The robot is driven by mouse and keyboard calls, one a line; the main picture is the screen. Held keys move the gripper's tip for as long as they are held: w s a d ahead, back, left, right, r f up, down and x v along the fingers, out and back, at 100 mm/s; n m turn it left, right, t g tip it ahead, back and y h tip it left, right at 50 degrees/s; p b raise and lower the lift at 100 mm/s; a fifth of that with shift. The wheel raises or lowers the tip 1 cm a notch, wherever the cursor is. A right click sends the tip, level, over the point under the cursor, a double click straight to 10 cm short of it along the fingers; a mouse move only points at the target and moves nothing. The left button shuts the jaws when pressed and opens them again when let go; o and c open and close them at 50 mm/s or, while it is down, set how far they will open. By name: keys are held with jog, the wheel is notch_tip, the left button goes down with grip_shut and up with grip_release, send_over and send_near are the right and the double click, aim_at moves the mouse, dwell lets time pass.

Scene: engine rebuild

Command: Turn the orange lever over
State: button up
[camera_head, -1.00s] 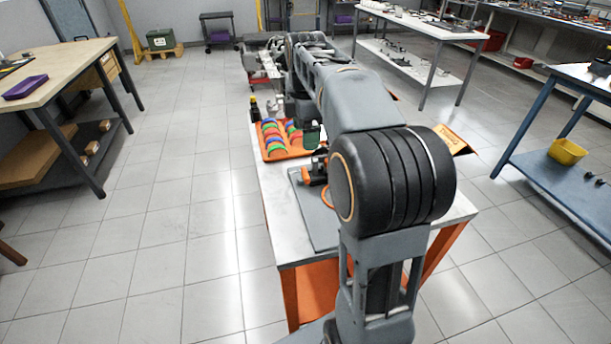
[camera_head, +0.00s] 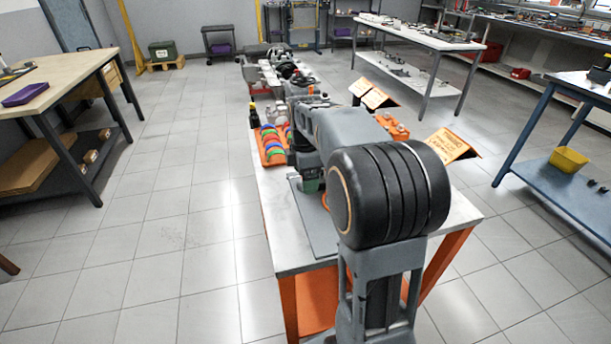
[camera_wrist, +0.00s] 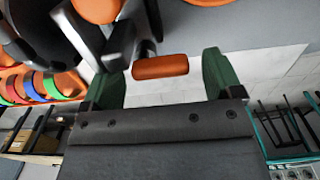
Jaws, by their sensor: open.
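The orange lever grip (camera_wrist: 160,66) shows in the wrist view as a short orange bar on a dark arm. It lies crosswise between the green fingertips of my gripper (camera_wrist: 163,80). The fingers are open, with a visible gap between each finger and the grip's ends. In the head view, my gripper (camera_head: 310,185) is low over the grey mat at the near end of the workbench. My arm hides most of the lever there, and only a bit of orange shows beside the gripper.
An orange tray (camera_head: 272,155) with coloured rings stands on the bench (camera_head: 262,190) behind my gripper. A dark bottle (camera_head: 253,114) stands beyond it.

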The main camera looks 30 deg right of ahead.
jog(key=c, duration=0.9)
